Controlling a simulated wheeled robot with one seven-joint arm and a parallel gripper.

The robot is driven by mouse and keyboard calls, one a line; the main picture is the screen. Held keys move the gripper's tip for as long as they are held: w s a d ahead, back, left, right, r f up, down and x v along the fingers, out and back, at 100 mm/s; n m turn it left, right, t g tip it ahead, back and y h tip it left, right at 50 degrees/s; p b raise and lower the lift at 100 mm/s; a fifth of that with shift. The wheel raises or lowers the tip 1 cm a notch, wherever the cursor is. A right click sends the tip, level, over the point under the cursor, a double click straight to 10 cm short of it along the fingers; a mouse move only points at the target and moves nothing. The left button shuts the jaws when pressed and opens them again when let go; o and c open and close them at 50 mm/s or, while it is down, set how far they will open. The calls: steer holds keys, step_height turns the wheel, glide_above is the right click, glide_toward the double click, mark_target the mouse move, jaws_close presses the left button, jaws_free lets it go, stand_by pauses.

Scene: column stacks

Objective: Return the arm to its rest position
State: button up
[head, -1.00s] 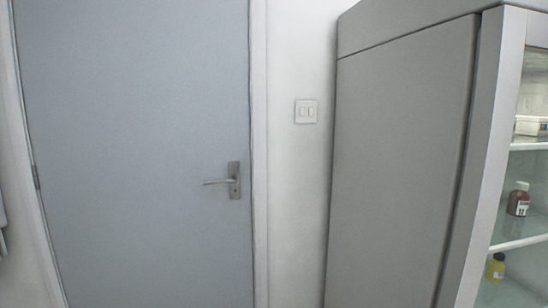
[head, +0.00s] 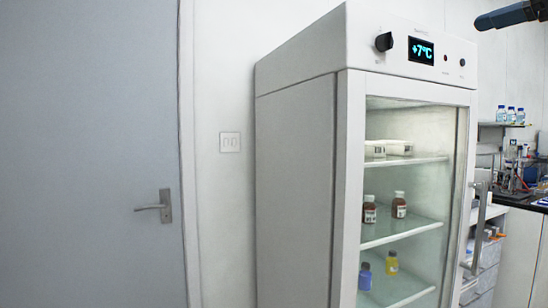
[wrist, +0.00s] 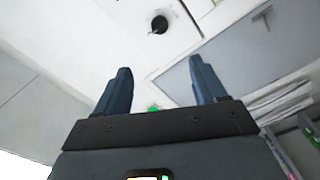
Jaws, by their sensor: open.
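My gripper (wrist: 160,64) shows in the wrist view with its two dark blue fingers spread apart. Nothing is between the fingertips, and I see it holding nothing. Beyond the fingers are a pale surface with a round black knob (wrist: 159,24) and a grey panel (wrist: 225,65). A dark blue piece (head: 508,15) enters the head view at the top right corner; it looks like part of my arm, and the rest is out of frame.
A white glass-fronted fridge (head: 295,180) reading +7°C stands right of centre, with bottles and boxes on its shelves. A grey door (head: 90,150) with a lever handle is at left. A cluttered bench (head: 535,200) lies at far right.

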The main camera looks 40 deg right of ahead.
steer(key=w+d+f+m+t, duration=0.1)
steer(key=w+f+m, duration=0.4)
steer(key=f, duration=0.6)
steer(key=w+d+f+m+t, duration=0.1)
steer(key=w+f+m, duration=0.1)
steer(key=w+f, duration=0.7)
steer(key=w+a+f+m+g+h, duration=0.1)
steer(key=w+a+f+m, duration=0.15)
steer(key=a+f, duration=0.7)
steer(key=w+a+f+m+g, duration=0.1)
steer(key=a+f+m, duration=0.25)
steer(key=f, duration=1.25)
steer(key=s+a+f+g, duration=0.1)
steer(key=s+a+f, duration=0.5)
steer(key=a+f, duration=0.2)
steer(key=s+a+f+g, duration=0.1)
steer(key=s+a+f, duration=0.4)
steer(key=a+f, duration=0.3)
steer(key=s+a+n+y, duration=0.1)
steer(key=s+a, duration=0.2)
steer(key=s, duration=0.4)
steer(key=s+a+f+n+y, duration=0.1)
steer(key=s+a+y, duration=0.1)
steer(key=s+a, duration=0.2)
steer(key=s+a+n+y, duration=0.1)
steer(key=s+a, duration=0.3)
steer(key=s, duration=0.7)
steer(key=shift+f+n+g+y, duration=0.3)
steer(key=shift+g+y, duration=0.1)
steer(key=shift+y, duration=0.1)
